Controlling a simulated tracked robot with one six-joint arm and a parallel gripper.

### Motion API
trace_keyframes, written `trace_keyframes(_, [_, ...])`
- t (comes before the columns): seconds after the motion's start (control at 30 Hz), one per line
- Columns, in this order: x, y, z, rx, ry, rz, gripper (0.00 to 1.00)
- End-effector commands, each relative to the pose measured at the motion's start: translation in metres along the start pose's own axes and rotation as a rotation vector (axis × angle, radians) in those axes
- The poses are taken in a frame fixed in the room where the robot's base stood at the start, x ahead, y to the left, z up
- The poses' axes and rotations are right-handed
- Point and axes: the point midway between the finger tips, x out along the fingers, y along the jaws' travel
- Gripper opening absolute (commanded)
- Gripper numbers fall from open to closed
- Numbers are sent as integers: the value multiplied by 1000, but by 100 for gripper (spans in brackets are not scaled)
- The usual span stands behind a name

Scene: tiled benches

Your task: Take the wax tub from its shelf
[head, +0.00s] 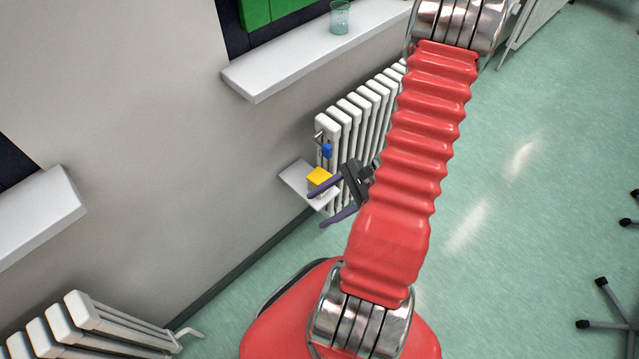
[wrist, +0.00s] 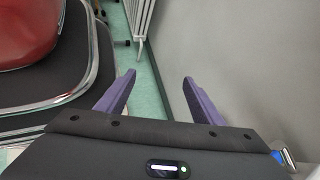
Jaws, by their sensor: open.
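A small tub with a yellow top (head: 319,175), which I take for the wax tub, sits on a small pale wall shelf (head: 295,174) beside the radiator in the head view. My gripper (head: 316,209) is open, with its upper finger overlapping the lower part of the tub in the picture. I cannot tell whether it touches the tub. In the wrist view my gripper's two purple fingers (wrist: 159,79) are apart with nothing between them. Neither tub nor shelf can be made out in the wrist view.
A white radiator (head: 352,118) with a blue valve (head: 326,151) stands close to the shelf. A windowsill (head: 290,58) bearing a glass (head: 339,17) is above. Another radiator (head: 85,325) is at lower left. Green floor (head: 520,170) on the right is largely clear.

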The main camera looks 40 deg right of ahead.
Motion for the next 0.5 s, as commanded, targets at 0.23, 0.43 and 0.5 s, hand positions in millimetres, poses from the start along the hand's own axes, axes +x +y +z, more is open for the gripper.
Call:
trace_keyframes(0.23, [13, -4, -46, 228, -86, -195, 61])
trace_keyframes(0.43, [20, -11, -89, 412, -141, -377, 61])
trace_keyframes(0.5, [21, -15, -106, 478, -156, -449, 61])
